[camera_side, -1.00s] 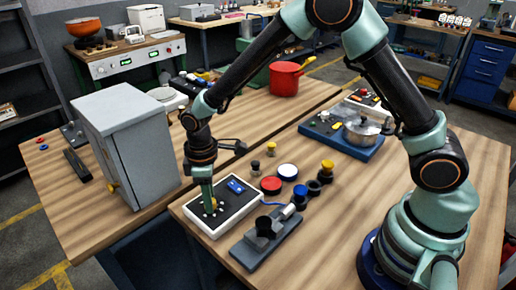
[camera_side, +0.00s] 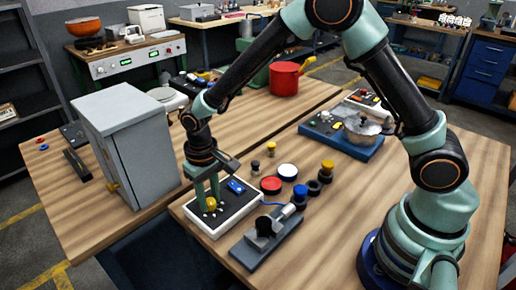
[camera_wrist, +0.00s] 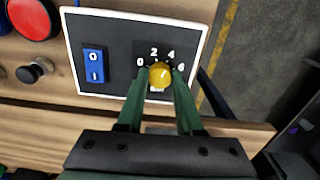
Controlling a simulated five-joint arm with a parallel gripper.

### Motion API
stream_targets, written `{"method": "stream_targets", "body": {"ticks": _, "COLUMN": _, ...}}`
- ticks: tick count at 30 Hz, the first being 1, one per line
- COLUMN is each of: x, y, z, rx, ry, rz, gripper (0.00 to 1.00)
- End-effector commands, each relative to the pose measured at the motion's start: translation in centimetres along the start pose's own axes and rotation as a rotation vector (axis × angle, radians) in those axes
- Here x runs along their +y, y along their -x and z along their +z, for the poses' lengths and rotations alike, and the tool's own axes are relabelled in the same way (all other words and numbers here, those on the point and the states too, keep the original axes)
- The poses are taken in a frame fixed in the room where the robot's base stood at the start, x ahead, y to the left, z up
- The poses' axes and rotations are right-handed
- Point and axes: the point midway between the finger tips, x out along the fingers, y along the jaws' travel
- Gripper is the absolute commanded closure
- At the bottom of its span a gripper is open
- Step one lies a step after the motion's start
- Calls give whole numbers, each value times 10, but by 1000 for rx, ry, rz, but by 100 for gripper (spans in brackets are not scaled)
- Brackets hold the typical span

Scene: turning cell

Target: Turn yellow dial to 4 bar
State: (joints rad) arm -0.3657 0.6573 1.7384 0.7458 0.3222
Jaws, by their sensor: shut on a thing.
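The yellow dial (camera_wrist: 160,74) sits on a black-topped panel with a white rim (camera_wrist: 72,50). Printed marks 0, 2, 4 and 6 arc around its far side in the wrist view. My gripper (camera_wrist: 159,80) has its two green fingers on either side of the dial, shut on it. The dial's pointer is too small to read surely. In the side view the dial (camera_side: 210,204) shows between the fingers, low over the panel. A blue 0/I rocker switch (camera_wrist: 95,65) is on the same panel, left of the dial in the wrist view.
A red button (camera_side: 271,185), a white button (camera_side: 287,171) and small knobs stand behind the panel. A grey clamp-like fixture (camera_side: 268,240) is just right of it. A tall grey cabinet (camera_side: 125,145) stands to the left. The panel lies near the table edge.

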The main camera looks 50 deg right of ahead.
Motion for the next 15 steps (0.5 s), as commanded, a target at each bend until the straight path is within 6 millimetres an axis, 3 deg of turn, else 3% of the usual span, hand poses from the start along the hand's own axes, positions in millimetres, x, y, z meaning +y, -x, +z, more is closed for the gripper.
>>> {"method": "stream_targets", "body": {"ticks": 15, "x": 0, "y": 2, "z": 0, "rx": -1, "ry": -45, "rz": 0, "gripper": 100}}
